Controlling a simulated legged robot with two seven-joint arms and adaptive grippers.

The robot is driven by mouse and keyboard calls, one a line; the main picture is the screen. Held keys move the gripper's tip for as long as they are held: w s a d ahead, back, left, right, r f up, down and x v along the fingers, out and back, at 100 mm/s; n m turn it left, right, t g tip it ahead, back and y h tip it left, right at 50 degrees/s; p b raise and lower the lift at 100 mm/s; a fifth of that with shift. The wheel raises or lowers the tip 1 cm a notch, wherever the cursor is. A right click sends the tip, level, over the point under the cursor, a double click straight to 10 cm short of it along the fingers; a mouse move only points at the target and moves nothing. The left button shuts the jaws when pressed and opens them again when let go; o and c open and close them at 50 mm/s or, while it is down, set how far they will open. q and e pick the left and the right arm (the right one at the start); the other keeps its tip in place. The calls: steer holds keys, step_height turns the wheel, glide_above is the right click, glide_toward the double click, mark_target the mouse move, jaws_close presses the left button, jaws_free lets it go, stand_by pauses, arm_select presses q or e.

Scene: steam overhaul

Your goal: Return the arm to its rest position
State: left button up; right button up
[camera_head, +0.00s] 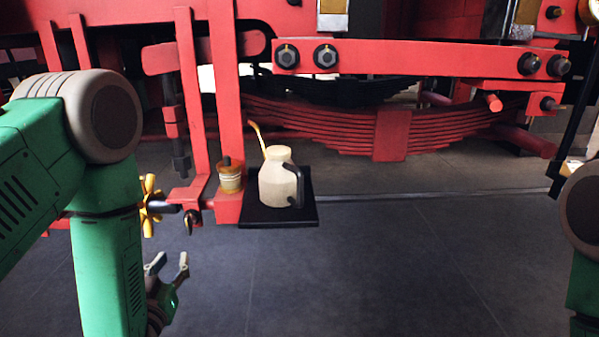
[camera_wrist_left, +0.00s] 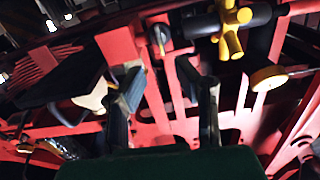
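My left arm comes in from the left in the head view, green with a grey joint. My left gripper (camera_head: 170,268) hangs low at the left, below the yellow valve handle and left of the black shelf. Its two fingers are apart with nothing between them. In the left wrist view the gripper (camera_wrist_left: 165,95) also shows spread fingers, with red frame parts behind the gap. At the right edge of the head view, part of my right arm (camera_head: 584,215) shows; its gripper is out of the picture.
A cream oil can (camera_head: 277,185) stands on a black shelf (camera_head: 279,218) beside a small brass cup (camera_head: 229,180). A yellow valve handle (camera_head: 151,205) sticks out at the left. Red leaf springs (camera_head: 390,135) and beams fill the back. The grey floor (camera_head: 400,270) in front is clear.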

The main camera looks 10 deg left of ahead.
arm_select(q)
steer(key=s+d+f+m+g+h, duration=0.1)
steer(key=s+d+f+g+h, duration=0.1)
steer(key=s+f+g, duration=0.45)
steer(key=s+d+f+m+g+h, duration=0.1)
steer(key=s+d+f+g, duration=0.15)
steer(key=f, duration=0.65)
steer(key=s+d+f+g, duration=0.1)
steer(key=s+f+g, duration=0.2)
steer(key=s, duration=0.6)
steer(key=s+f+m+g+h, duration=0.1)
steer(key=s+f+g, duration=0.3)
steer(key=s, duration=0.6)
steer(key=shift+d+f+g, duration=0.2)
steer(key=shift+d+g, duration=0.2)
